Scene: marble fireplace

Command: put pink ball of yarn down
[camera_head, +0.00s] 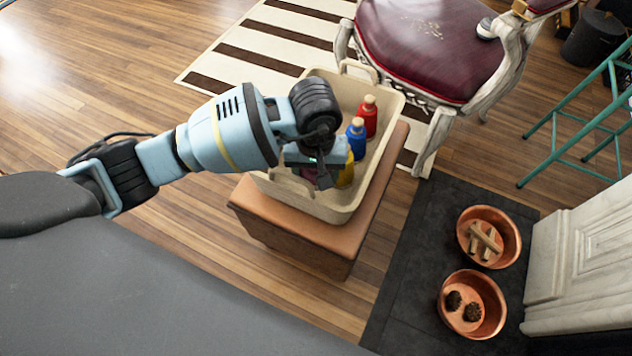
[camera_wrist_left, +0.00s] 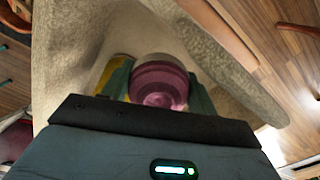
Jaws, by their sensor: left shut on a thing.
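The yarn is mostly hidden there by the gripper. The bin's pale inner walls surround the gripper in the wrist view; I cannot tell whether the yarn touches the bin floor. My right gripper is not in view.
The bin stands on a brown box-like stand (camera_head: 290,234). Inside are a red bottle (camera_head: 368,118), a blue bottle (camera_head: 356,140) and a yellow thing (camera_head: 346,172) close beside my gripper. A dark red chair (camera_head: 430,45) stands behind. Copper bowls (camera_head: 472,304) sit at right.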

